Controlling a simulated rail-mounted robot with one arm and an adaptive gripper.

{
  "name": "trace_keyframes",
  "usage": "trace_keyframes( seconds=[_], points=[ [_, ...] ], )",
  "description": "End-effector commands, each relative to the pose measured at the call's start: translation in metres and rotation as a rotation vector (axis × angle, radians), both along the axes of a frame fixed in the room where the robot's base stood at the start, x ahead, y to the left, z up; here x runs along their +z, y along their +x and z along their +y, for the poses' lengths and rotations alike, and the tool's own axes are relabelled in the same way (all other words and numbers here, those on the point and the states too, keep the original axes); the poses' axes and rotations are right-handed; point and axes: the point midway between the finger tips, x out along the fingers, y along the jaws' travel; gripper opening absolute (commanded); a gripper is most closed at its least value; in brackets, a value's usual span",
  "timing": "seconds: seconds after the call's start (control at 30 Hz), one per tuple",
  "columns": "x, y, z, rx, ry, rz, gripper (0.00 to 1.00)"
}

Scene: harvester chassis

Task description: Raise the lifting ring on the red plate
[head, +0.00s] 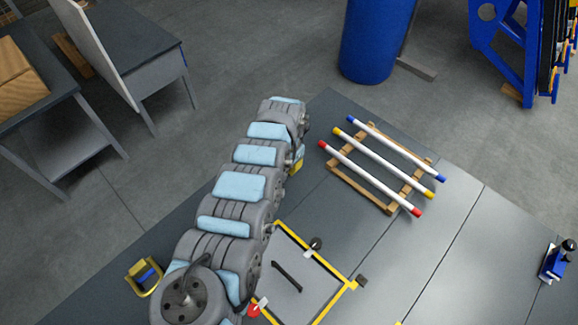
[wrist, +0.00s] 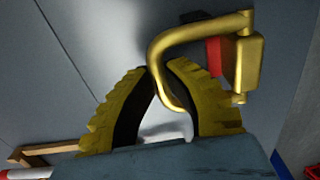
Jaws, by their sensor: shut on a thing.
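In the wrist view, my gripper (wrist: 163,75) has two yellow ribbed fingers with dark inner pads. They are shut on the curved bar of the gold lifting ring (wrist: 158,45), with the bar between the fingertips. The ring joins a gold hinge block (wrist: 252,60) at the right. Part of the red plate (wrist: 214,55) shows beside the block, behind the ring; most of it is hidden. I cannot tell the ring's exact tilt. In the head view, my arm hides the gripper and most of the ring area.
On the grey deck (head: 440,240), a wooden rack (head: 350,184) holds white rods with red, yellow and blue ends, right of my arm. A yellow-edged panel with a black handle (head: 287,277) lies nearer. A yellow bracket with a blue part (head: 146,275) is at lower left. A blue barrel (head: 376,40) stands beyond.

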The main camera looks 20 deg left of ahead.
Motion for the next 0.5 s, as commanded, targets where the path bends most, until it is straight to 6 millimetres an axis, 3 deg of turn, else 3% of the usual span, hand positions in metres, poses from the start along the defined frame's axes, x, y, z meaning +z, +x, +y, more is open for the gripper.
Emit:
trace_keyframes(
  seconds=[0.5],
  points=[
    [0.031, 0.003, 0.006, 0.0, 0.002, -0.002, 0.0]
  ],
)
